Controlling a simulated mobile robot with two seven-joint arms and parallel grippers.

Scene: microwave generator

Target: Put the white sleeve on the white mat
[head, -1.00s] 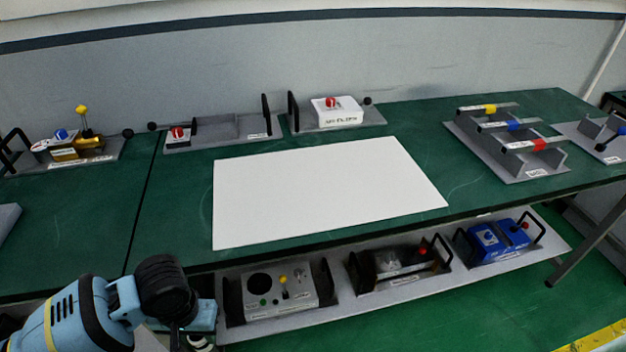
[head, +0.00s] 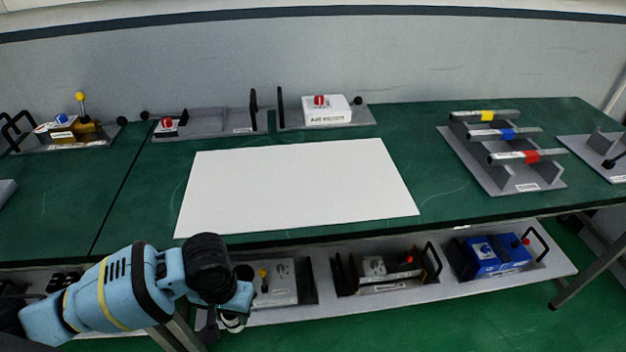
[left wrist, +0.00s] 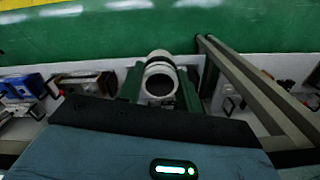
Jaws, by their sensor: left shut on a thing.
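The white mat (head: 298,187) lies flat and bare on the green table in the head view. My left gripper (head: 226,314) is low at the front, below the mat and short of the table's front edge. It is shut on the white sleeve (head: 232,323), mostly hidden by my arm in the head view. In the left wrist view the white sleeve (left wrist: 158,60), a short ring-like tube with a dark opening, sits between the fingers of my left gripper (left wrist: 160,88). My right gripper is not in view.
Fixtures with red knobs (head: 326,110) stand behind the mat. A grey rack of bars with coloured bands (head: 506,150) stands to the right. A lower shelf (head: 340,309) under the front edge carries several devices, including a blue one (head: 490,254). Green table is clear around the mat.

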